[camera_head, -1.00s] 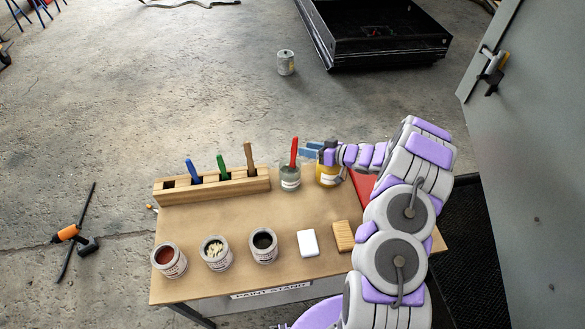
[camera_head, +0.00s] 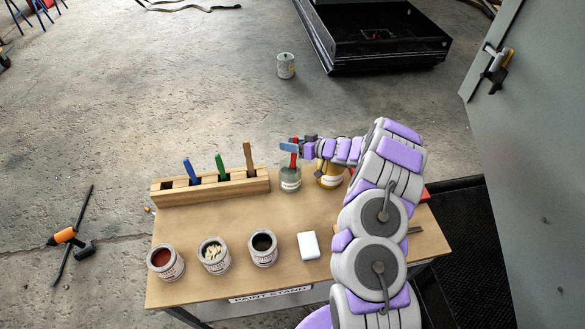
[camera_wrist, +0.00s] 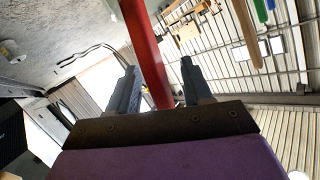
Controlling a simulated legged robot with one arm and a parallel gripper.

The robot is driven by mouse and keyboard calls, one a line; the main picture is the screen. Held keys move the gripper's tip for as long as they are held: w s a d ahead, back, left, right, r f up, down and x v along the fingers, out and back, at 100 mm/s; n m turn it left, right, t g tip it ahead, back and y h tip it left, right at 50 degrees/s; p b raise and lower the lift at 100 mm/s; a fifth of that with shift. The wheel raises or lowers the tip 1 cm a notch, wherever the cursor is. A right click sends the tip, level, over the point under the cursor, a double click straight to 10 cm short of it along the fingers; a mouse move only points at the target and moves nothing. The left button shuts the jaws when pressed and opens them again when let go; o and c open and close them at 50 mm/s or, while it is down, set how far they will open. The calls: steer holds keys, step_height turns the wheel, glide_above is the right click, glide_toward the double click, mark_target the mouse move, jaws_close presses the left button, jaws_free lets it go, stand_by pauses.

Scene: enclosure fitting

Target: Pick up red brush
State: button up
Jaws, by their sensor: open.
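The red brush (camera_head: 293,160) stands upright in a glass jar (camera_head: 291,180) at the back of the paint stand. My gripper (camera_head: 289,147) is at the upper part of its red handle, above the jar. In the wrist view my gripper (camera_wrist: 158,88) is open, and the red handle (camera_wrist: 147,50) runs between its two fingers. The handle looks nearer the right finger, with gaps on both sides. The brush's lower end is hidden in the jar.
A wooden rack (camera_head: 212,187) with blue, green and brown brushes is at left. Three cans, including a red-paint can (camera_head: 165,262), and a white block (camera_head: 308,246) are in front. A grey door (camera_head: 530,170) is at right.

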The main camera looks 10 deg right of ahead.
steer(key=shift+c, duration=0.3)
jaws_close()
stand_by(0.3)
